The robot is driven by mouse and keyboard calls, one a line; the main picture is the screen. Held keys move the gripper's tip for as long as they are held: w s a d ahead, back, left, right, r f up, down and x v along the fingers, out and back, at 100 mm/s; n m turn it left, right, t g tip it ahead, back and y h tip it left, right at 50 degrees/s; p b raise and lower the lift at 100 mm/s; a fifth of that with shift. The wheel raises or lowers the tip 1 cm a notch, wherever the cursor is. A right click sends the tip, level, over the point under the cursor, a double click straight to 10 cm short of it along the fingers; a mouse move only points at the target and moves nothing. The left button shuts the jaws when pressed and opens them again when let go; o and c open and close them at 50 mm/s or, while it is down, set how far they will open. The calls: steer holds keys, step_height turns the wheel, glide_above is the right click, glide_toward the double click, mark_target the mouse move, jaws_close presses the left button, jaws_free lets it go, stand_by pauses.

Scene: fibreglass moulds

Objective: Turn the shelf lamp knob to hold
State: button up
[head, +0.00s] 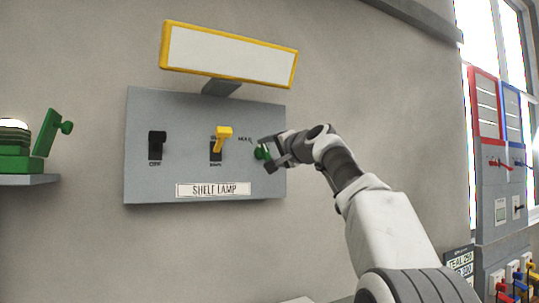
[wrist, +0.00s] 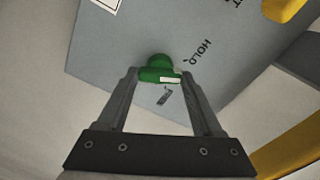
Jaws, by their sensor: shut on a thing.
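The shelf lamp panel (head: 185,170) is a grey plate on the wall with a white label reading SHELF LAMP (head: 213,190). The green knob (head: 262,153) sits at the panel's right side. In the wrist view the green knob (wrist: 160,68) lies between my fingertips, with a white mark on its face. The word HOLD (wrist: 200,52) is printed to its right there; another word below the knob is too small to read surely. My gripper (head: 268,152) is shut on the knob, and its fingers hide part of it in the head view.
A black switch (head: 157,143) and a yellow switch (head: 222,138) are on the same panel, left of the knob. A yellow-framed lamp (head: 229,54) juts out above. A green device (head: 50,133) stands on a shelf at left. More panels (head: 498,160) hang at right.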

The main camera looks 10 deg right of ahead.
steer(key=shift+f+n, duration=0.1)
steer(key=shift+n, duration=1.7)
steer(key=o, duration=1.4)
steer(key=shift+c, duration=0.2)
steer(key=shift+s+b, duration=0.1)
steer(key=shift+b, duration=0.25)
steer(key=shift+s+d+b, duration=0.2)
steer(key=shift+s+b, duration=0.1)
steer(key=shift+s, duration=0.05)
steer(key=b+v, duration=0.7)
steer(key=v, duration=0.9)
steer(key=shift+s+b, duration=0.25)
steer(key=shift+b, duration=0.1)
